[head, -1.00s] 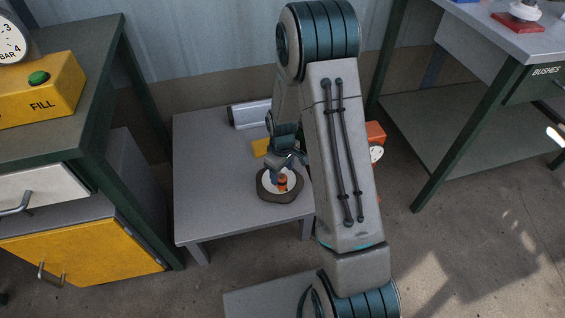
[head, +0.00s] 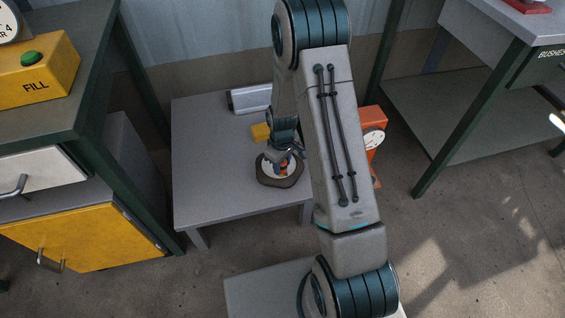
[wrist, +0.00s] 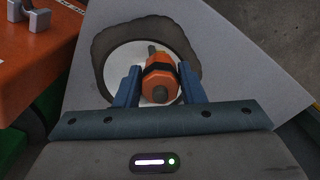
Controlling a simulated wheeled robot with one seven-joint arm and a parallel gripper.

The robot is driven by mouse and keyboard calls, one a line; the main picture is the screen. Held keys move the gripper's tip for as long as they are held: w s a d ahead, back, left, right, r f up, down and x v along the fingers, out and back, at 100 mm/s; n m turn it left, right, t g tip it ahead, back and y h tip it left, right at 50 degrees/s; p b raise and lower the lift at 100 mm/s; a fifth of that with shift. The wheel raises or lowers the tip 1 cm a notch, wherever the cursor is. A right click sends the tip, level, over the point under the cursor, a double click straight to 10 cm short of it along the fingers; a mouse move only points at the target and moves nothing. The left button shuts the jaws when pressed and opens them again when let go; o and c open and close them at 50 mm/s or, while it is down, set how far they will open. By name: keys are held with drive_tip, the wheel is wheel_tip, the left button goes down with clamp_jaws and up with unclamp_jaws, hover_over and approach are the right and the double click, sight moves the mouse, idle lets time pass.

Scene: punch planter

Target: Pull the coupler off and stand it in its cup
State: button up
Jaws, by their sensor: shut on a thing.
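The coupler (wrist: 160,78) is orange with a dark band and a grey stem. In the wrist view it sits between the two blue fingers of my gripper (wrist: 160,84), which is shut on it. Behind it lies a round white face in a dark, rough-edged ring (wrist: 188,42). In the head view this dark ring (head: 268,181) rests on the low grey table, with my gripper (head: 284,160) right above it. I cannot tell whether the coupler is still attached there. I cannot make out the cup for certain.
The low grey table (head: 215,170) has free room left of the ring. A yellow block (head: 261,132) and a silver box (head: 250,99) lie behind it. An orange unit with a dial (head: 373,138) stands to the right. A workbench with a yellow FILL box (head: 40,75) is at left.

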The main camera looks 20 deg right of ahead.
drive_tip(key=shift+c, duration=0.8)
drive_tip(key=shift+r, duration=0.1)
drive_tip(key=shift+r, duration=0.1)
drive_tip(key=shift+r+p, duration=1.8)
drive_tip(key=shift+r, duration=0.5)
drive_tip(key=shift+r+p, duration=1.4)
drive_tip(key=shift+r, duration=0.65)
